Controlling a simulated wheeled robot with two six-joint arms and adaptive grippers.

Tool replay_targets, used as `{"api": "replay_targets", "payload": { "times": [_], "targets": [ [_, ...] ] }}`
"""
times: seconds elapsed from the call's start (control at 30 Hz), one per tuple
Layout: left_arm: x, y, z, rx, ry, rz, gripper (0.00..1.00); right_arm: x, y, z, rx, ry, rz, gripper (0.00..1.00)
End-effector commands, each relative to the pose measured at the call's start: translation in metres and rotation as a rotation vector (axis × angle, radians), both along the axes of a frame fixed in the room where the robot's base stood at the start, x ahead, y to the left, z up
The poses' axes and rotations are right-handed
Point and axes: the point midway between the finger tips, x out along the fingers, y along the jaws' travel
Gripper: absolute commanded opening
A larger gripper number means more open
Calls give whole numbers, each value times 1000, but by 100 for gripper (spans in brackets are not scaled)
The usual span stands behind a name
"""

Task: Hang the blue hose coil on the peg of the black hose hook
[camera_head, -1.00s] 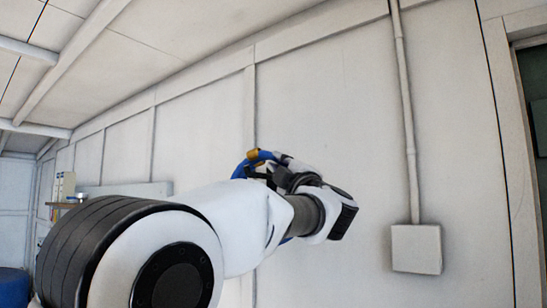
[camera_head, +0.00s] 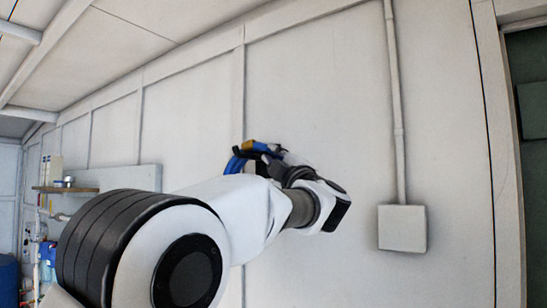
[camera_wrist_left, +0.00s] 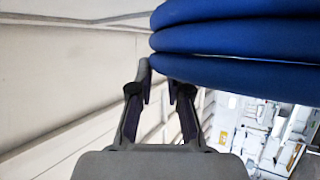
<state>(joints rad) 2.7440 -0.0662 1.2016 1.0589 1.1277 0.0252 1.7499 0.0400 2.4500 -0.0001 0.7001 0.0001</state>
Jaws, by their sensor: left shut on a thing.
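My left gripper (camera_head: 262,156) is shut on the blue hose coil (camera_head: 236,163) and holds it up in front of the pale wall. Much of the coil is hidden behind the gripper and wrist in the head view; a yellow-orange part (camera_head: 249,145) shows at its top. In the left wrist view, several thick blue loops of the coil (camera_wrist_left: 240,40) fill the upper right, by the fingertips of my left gripper (camera_wrist_left: 162,78). The black hose hook and its peg cannot be made out in either view. My right gripper is out of view.
A grey box (camera_head: 402,228) with a vertical conduit (camera_head: 397,120) is fixed to the wall right of the gripper. A doorway (camera_head: 525,140) is at the far right. A shelf (camera_head: 66,189) with items is at the far left. The wall between gripper and box is bare.

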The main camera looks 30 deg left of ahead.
Motion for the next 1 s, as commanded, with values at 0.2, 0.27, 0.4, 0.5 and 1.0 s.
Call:
{"api": "replay_targets", "payload": {
  "times": [0.2,0.27,0.4,0.5,1.0],
  "targets": [
    [-1,0,2,1,-2,0,0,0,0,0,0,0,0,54],
    [-1,0,1,1,-2,0,34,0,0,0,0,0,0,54],
    [0,0,1,2,-1,0,46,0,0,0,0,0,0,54],
    [0,0,1,1,-1,1,46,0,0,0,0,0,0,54],
    [-13,-23,-14,3,3,-2,46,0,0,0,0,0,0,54]
  ]
}}
